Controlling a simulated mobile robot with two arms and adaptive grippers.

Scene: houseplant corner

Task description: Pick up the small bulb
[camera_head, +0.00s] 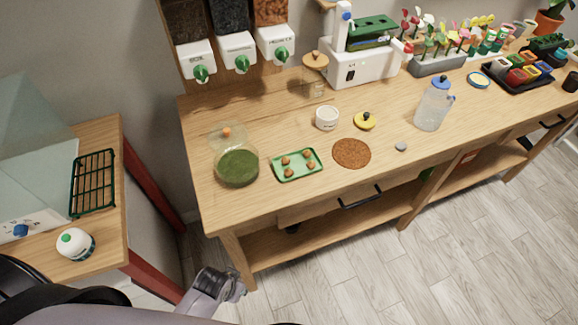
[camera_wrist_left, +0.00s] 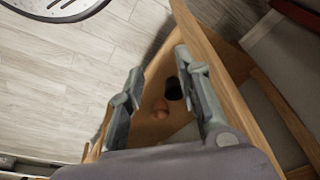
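Several small brown bulbs (camera_head: 286,160) sit apart on a green tray (camera_head: 299,163) on the bench. In the left wrist view a brown rounded thing (camera_wrist_left: 160,110), perhaps a bulb, lies on a wooden surface low in the bench, beside a dark object (camera_wrist_left: 174,88). I cannot tell its kind or size surely. My left gripper (camera_head: 238,286) is below and in front of the bench's left end. In the left wrist view its fingers (camera_wrist_left: 160,75) are spread, with nothing between them; the brown thing lies beyond. My right gripper is not in view.
The wooden bench (camera_head: 230,205) has a lower shelf (camera_head: 330,238) and a leg close to my left gripper. A glass jar of green matter (camera_head: 237,168), a white cup (camera_head: 327,117) and a cork mat (camera_head: 352,153) stand near the tray. The floor (camera_head: 440,255) in front is clear.

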